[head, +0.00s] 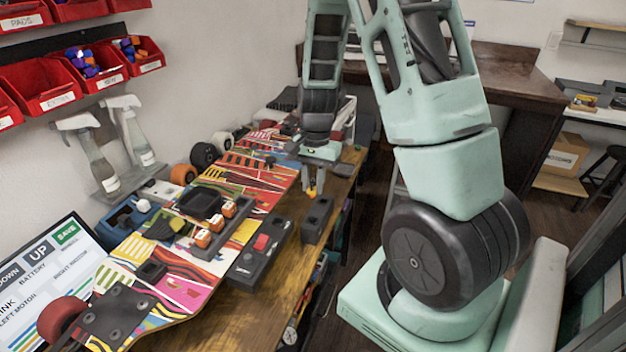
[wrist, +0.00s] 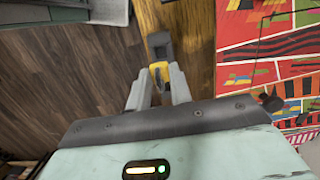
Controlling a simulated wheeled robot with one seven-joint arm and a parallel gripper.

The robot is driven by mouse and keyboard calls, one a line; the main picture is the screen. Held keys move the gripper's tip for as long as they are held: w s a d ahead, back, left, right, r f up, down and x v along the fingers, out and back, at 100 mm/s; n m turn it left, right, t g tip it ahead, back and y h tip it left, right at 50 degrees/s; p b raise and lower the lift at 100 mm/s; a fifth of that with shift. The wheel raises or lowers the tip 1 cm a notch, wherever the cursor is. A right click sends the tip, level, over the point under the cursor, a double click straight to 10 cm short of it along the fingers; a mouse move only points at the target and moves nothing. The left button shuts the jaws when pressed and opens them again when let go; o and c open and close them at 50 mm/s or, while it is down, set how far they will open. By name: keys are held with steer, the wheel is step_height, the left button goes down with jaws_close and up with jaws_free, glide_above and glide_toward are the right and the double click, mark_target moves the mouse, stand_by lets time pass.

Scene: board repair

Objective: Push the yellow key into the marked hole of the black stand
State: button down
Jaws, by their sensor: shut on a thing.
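In the wrist view my gripper (wrist: 158,82) is shut on the yellow key (wrist: 159,71), which shows as a yellow piece between the grey fingertips. A dark block-like shape touches the yellow in that view; I cannot tell whether it is part of the key or something behind it. The black stand (head: 317,221) is a dark block at the bench's right edge, just nearer the head camera than my gripper. Its marked hole is too small to make out.
The colourful skateboard (head: 185,285) lies along the bench to the left. A black box with a red switch (head: 261,243) sits beside it. Spray bottles (head: 93,160) and red bins (head: 60,88) are along the wall. Wooden floor is open right of the bench.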

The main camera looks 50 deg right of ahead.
mark_target(313, 197)
steer(key=shift+f+b, duration=1.85)
steer(key=shift+f, duration=1)
steer(key=shift+f+b, duration=0.75)
steer(key=shift+f, duration=0.9)
stand_by(1.5)
steer(key=c, duration=0.9)
jaws_free()
steer(key=shift+r, duration=0.1)
steer(key=shift+r+p, duration=1.1)
steer(key=shift+p, duration=0.1)
